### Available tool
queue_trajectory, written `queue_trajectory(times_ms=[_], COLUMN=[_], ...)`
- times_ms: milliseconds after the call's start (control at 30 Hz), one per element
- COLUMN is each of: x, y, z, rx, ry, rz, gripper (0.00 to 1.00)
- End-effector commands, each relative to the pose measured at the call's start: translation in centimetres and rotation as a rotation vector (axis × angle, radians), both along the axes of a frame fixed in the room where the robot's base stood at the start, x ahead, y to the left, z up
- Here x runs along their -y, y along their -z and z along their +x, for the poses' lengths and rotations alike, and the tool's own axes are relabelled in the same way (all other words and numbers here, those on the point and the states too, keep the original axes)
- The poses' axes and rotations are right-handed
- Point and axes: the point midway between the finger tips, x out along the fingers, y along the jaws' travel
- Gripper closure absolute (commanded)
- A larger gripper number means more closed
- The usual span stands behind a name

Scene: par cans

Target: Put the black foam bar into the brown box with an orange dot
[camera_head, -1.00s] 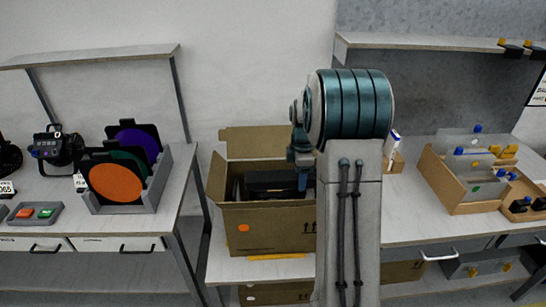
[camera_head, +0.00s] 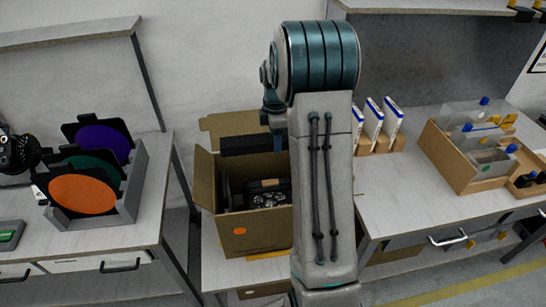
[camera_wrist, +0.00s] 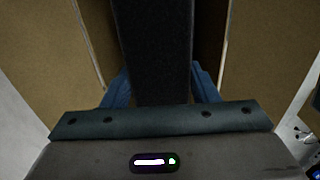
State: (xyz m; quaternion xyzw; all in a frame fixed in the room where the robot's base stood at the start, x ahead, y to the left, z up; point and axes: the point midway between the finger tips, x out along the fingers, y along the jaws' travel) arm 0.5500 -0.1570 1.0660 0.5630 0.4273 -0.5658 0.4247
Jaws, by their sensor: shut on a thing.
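The black foam bar (camera_head: 245,145) is held roughly level over the back part of the open brown box. My gripper (camera_head: 277,143) is shut on the bar near its right end, and my arm hides what lies further right. In the wrist view the bar (camera_wrist: 152,45) runs away between my two blue fingers, with brown cardboard on both sides. The brown box (camera_head: 268,232) has an orange dot (camera_head: 239,231) on its front wall and its flaps stand open. A black lamp-like item (camera_head: 268,197) lies inside it. My arm covers the box's right side.
A grey rack (camera_head: 135,190) with orange, green and purple discs stands on the left table. On the right table (camera_head: 400,190) are white-and-blue packs (camera_head: 373,120) in a wooden holder and a wooden tray (camera_head: 445,165) with clear panels.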

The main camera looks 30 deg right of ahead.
Motion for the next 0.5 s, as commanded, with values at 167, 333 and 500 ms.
queue_trajectory(times_ms=[167, 333, 500], x=[-0.1, 0.0, 0.1], y=[2.0, 4.2, 6.8], z=[0.1, 0.0, 0.0], rx=[0.002, 0.002, 0.002], ry=[-0.003, -0.001, 0.001], rz=[-0.001, -0.001, -0.001], gripper=[0.68, 0.68, 0.68])
